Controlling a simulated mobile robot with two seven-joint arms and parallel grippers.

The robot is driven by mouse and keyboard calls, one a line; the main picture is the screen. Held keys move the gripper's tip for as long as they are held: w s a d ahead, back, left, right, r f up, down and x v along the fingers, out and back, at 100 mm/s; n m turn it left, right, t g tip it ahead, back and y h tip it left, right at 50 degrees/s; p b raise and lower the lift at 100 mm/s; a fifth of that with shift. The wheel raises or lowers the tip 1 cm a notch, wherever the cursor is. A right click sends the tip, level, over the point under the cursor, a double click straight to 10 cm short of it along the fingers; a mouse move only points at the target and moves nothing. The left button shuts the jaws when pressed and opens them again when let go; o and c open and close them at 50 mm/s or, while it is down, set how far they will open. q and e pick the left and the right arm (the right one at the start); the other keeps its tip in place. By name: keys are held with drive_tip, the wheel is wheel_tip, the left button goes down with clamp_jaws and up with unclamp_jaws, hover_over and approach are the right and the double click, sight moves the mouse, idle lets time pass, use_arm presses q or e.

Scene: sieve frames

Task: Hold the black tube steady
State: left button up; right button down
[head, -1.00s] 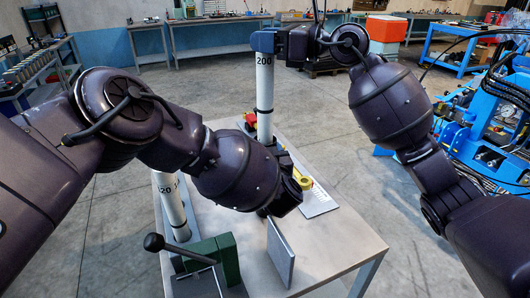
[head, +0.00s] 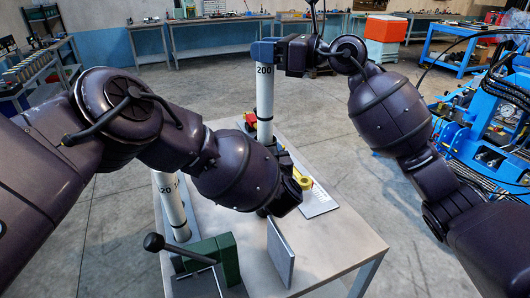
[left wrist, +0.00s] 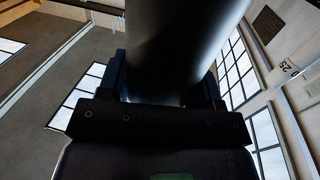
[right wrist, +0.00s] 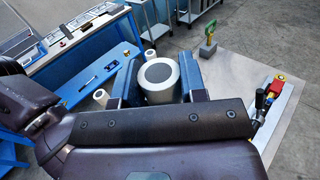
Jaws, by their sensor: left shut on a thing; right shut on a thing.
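The black tube (left wrist: 180,45) stands out large and dark between the fingers of my left gripper (left wrist: 165,85) in the left wrist view. Its far end runs out of that picture. In the head view my left gripper is mostly hidden behind its own arm. My right gripper (head: 267,49) is shut on the top of an upright white tube (head: 264,98) marked 200. The right wrist view shows this white tube's round end (right wrist: 159,74), with a dark centre, between the blue fingers. The lower end of the white tube is hidden behind dark parts.
The table (head: 335,237) carries a green vise (head: 222,258) with a black-knobbed lever, an upright grey plate (head: 280,252) and a yellow piece (head: 304,182). Another white tube (head: 172,207) stands at its left. A blue machine (head: 480,130) stands at the right.

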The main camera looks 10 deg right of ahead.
drive_tip(key=shift+f, duration=0.1)
drive_tip(key=shift+f, duration=1.1)
drive_tip(key=c, duration=0.6)
unclamp_jaws()
drive_tip(key=v, duration=1.2)
